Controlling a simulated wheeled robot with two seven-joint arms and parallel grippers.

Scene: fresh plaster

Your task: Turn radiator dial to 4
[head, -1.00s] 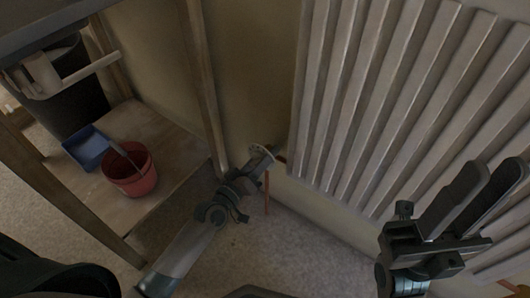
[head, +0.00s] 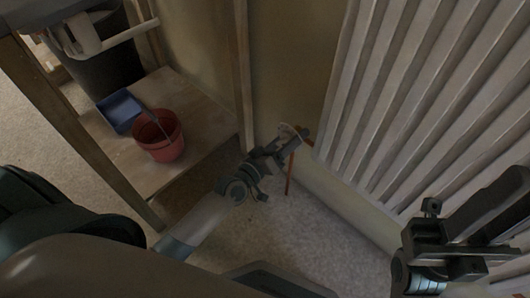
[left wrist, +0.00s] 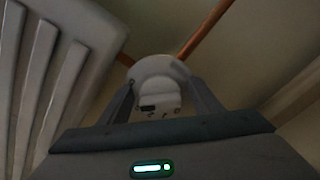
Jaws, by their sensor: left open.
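The white radiator dial (left wrist: 158,88) shows in the left wrist view between the two fingers of my open left gripper (left wrist: 160,105). Dark marks are on its near face, too small and blurred to read. Whether the fingers touch it I cannot tell. In the head view the dial (head: 289,131) is a small pale shape beside the lower left corner of the white ribbed radiator (head: 400,95), partly hidden by my left gripper (head: 279,147). My right gripper (head: 500,212) is open and empty in front of the radiator, its fingertips cut off at the picture's edge.
A copper pipe (head: 289,175) runs down by the dial. A dark bin (head: 95,55) stands behind. The carpet below is clear.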

